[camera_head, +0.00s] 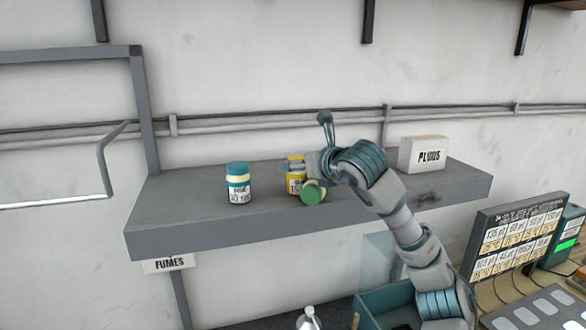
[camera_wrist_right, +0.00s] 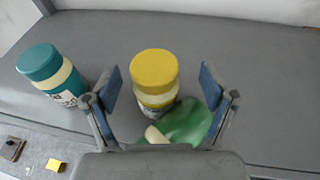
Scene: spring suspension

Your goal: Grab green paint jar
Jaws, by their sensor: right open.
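The green paint jar (camera_head: 312,192) is on the shelf, tilted or lying with its green lid toward the head camera. In the right wrist view the green jar (camera_wrist_right: 186,122) shows between the open fingers, its lower part hidden by the gripper body. My right gripper (camera_head: 314,165) is open around or just above it; the wrist view also shows the gripper (camera_wrist_right: 158,88), with a finger on each side. I cannot tell whether a finger touches the jar. A yellow jar (camera_wrist_right: 154,72) stands right beside the green one, near the fingertips. My left gripper is not in view.
A teal jar (camera_head: 238,185) stands on the shelf (camera_head: 180,215) to the left. A white PLUGS box (camera_head: 422,154) sits at the back right. The shelf left of the teal jar is clear. A label display (camera_head: 515,235) stands below right.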

